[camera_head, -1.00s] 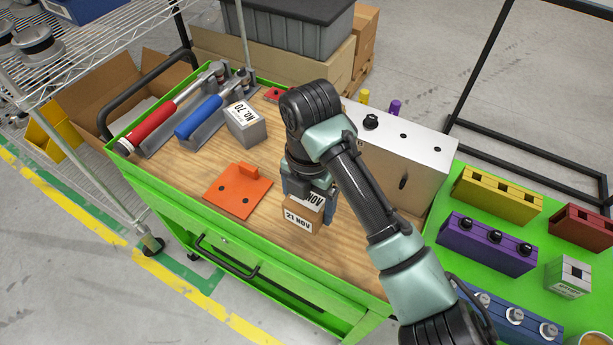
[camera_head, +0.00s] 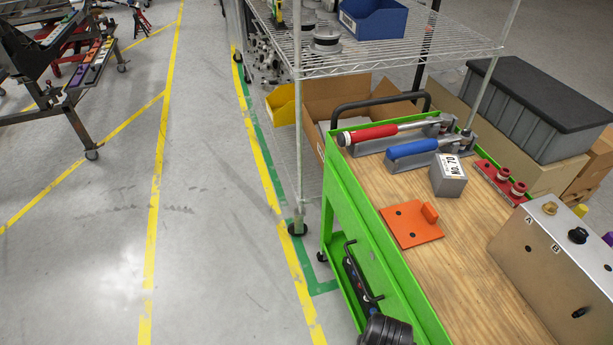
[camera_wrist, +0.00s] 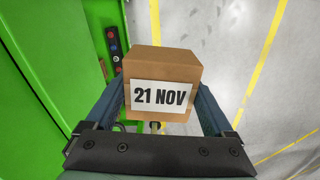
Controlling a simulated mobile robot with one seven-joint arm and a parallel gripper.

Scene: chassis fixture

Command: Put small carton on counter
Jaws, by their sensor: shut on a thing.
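The small carton (camera_wrist: 162,68) is a brown box with a white "21 NOV" label in the wrist view. My gripper (camera_wrist: 163,92) is shut on it, one finger on each side. Below the carton the wrist view shows the green cart side (camera_wrist: 45,95) on the left and grey floor on the right. The carton and gripper do not show in the head view; only a dark part of my arm shows at its bottom edge. The wooden top of the green cart (camera_head: 465,255) is in the head view. I cannot tell which surface is the counter.
On the cart top stand an orange plate (camera_head: 411,226), a grey "NO. 70" box (camera_head: 447,179), red and blue handled tools, and a metal control box (camera_head: 555,250). A wire shelf (camera_head: 390,50) stands behind. The floor at left is open, with a workbench (camera_head: 50,90) far left.

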